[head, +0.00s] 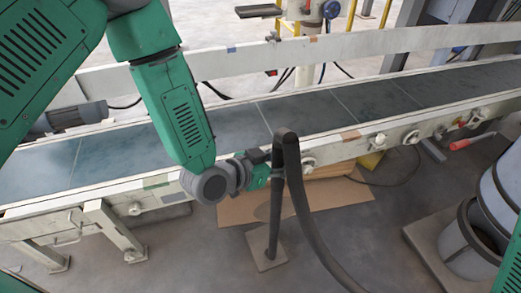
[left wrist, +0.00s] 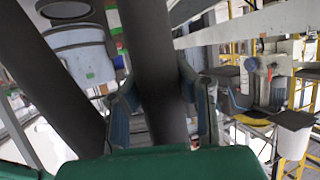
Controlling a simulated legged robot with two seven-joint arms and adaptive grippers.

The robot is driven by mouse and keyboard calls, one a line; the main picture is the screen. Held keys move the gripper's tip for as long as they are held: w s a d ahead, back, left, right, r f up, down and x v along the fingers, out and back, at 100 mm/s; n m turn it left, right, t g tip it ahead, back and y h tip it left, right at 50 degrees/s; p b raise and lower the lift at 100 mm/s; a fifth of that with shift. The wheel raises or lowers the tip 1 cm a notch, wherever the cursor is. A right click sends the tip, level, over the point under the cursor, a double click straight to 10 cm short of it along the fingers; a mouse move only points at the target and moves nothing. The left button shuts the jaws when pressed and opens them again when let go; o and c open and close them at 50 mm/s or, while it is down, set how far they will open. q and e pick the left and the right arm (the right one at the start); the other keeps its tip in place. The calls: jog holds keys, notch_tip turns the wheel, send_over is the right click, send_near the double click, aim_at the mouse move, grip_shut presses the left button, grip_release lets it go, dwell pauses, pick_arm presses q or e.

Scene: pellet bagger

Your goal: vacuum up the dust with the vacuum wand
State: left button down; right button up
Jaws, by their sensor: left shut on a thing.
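The vacuum wand (head: 276,205) is a dark, nearly upright tube in front of the conveyor. Its top bends over into a thick dark hose running down to the lower right. Its lower end meets a flat brownish square piece (head: 267,252) on the floor. My left gripper (head: 277,172) is shut on the wand's upper part, below the bend. In the left wrist view its two fingers (left wrist: 165,108) flank the dark tube (left wrist: 153,65), and another dark tube (left wrist: 60,85) crosses at left. I cannot make out the dust clearly. My right gripper is not in view.
A long conveyor with a dark belt (head: 240,120) and pale rails runs behind the wand. Flat cardboard (head: 325,203) lies on the floor under it. Grey cylindrical containers (head: 470,245) stand at the right. The grey floor at lower left of the wand is mostly clear.

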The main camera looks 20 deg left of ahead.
aim_at(276, 180)
pick_arm(q)
jog(key=shift+s+d+f+m+h, duration=0.4)
jog(key=shift+d+f, duration=0.05)
jog(key=shift+s+d+f+b, duration=0.1)
jog(key=shift+f+b, duration=0.15)
jog(key=shift+b, duration=0.1)
notch_tip(276, 180, down, 2)
jog(key=shift+d+f+b, duration=0.1)
jog(key=shift+b, duration=0.85)
jog(key=shift+f+b, duration=0.45)
jog(key=shift+f, duration=0.15)
jog(key=w+a+b, duration=0.1)
jog(key=w+a, duration=0.8)
jog(key=w, duration=0.4)
jog(key=shift+a+b, duration=0.35)
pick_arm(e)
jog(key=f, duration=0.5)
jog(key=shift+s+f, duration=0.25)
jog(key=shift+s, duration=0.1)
pick_arm(q)
jog(key=shift+s, duration=0.1)
